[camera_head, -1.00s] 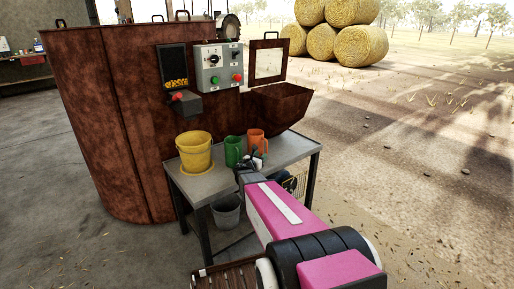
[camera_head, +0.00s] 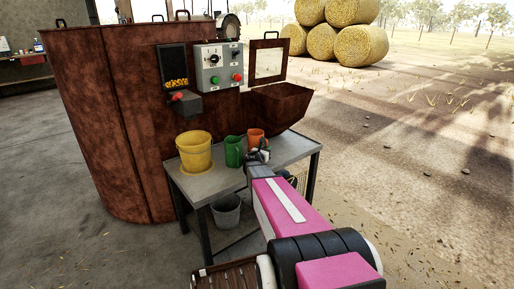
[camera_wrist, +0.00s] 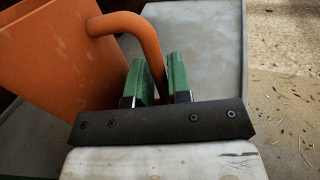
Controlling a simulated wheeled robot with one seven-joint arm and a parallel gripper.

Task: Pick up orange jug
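The orange jug (camera_head: 255,136) stands upright on the small metal table, right of a green jug (camera_head: 234,151) and a yellow bucket (camera_head: 194,152). In the wrist view the orange jug (camera_wrist: 70,60) fills the upper left, with its curved handle toward the right. My gripper (camera_wrist: 160,78) has its two green fingers on either side of the handle, close together with little gap, and appears shut on it. In the head view my gripper (camera_head: 258,154) is at the jug's near side and partly hides it. The lower part of the handle is hidden between the fingers.
The metal table (camera_head: 204,184) has bare room at its front left and right end. A rusty machine (camera_head: 110,120) with a control box (camera_head: 219,66) and a hopper (camera_head: 280,105) stands behind it. A grey bucket (camera_head: 226,211) sits below.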

